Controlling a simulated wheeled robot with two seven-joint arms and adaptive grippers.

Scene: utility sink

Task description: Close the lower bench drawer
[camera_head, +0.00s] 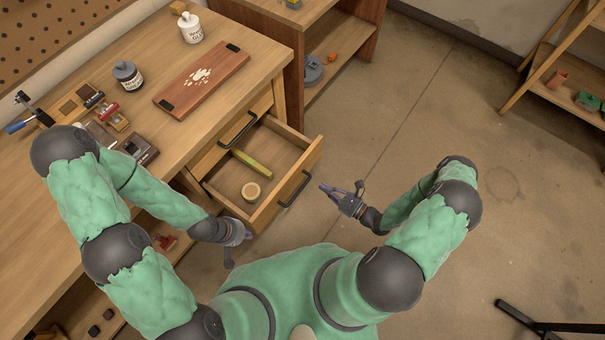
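The lower bench drawer (263,206) is pulled out from the wooden workbench (255,50), with a dark bar handle (295,188) on its front.
On the bench are a dark-ended board (203,80), a white bottle (190,28), a dark jar (127,75) and small tools. A second wooden cabinet (335,45) stands behind. A shelf (565,75) is at the upper right.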

